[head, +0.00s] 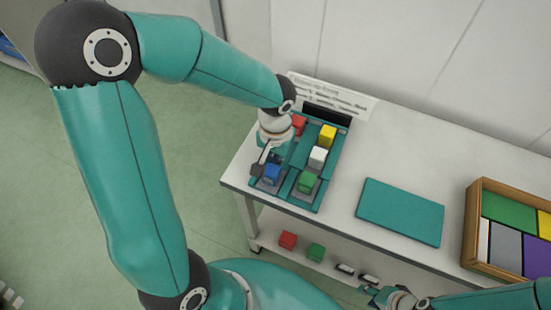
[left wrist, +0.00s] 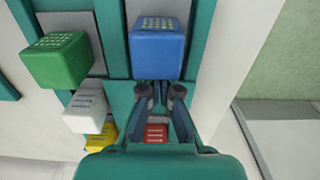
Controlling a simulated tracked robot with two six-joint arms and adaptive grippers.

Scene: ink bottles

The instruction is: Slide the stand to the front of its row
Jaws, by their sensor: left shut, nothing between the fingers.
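A teal tray (head: 289,198) holds coloured ink blocks in two lengthwise rows. In the left row a blue block (head: 272,173) is at the near end on a grey stand (left wrist: 183,61), and a red block (head: 299,124) is at the far end. The right row has a green block (head: 306,182) nearest, then white (head: 318,157), then yellow (head: 327,137). My left gripper (head: 264,160) is low over the left row, shut and empty. In the left wrist view its fingertips (left wrist: 160,92) lie between the blue block (left wrist: 157,48) and the red block (left wrist: 155,134); contact is unclear.
A flat teal mat (head: 400,211) and a wooden box (head: 470,237) of coloured panels are right of the tray on the white table (head: 345,190). A sign (head: 335,97) stands behind the tray. Red (head: 287,240) and green (head: 316,252) blocks are on the lower shelf. My right gripper (head: 378,293) is at the bottom.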

